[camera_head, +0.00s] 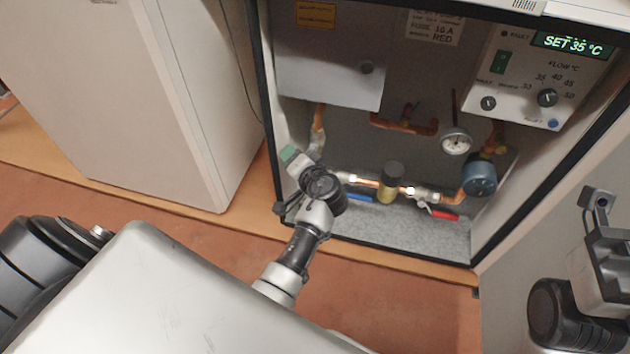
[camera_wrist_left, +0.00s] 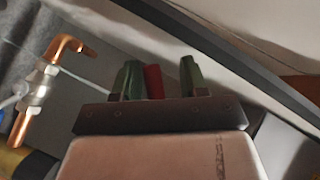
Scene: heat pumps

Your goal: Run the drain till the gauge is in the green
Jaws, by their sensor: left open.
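The round white gauge (camera_head: 456,141) is in the open cabinet in the head view; its needle and any green band are too small to read. My left gripper (camera_head: 288,154) is open at the cabinet's left side, near the fittings below a copper pipe (camera_head: 319,115). In the left wrist view its green fingers (camera_wrist_left: 161,78) stand apart, with a red piece (camera_wrist_left: 154,81) showing between them, nearer the left finger. I cannot tell whether they touch it or whether it is the drain's handle. My right gripper (camera_head: 610,258) is partly in view at the right edge; its fingers are unclear.
A blue lever (camera_head: 358,197) and a red lever (camera_head: 444,214) sit low on the pipework, with a brass part (camera_head: 390,182) between them. A blue-grey round pump (camera_head: 480,179) is at right. A control panel (camera_head: 532,75) reads SET 35 °C. The cabinet frame edges the opening.

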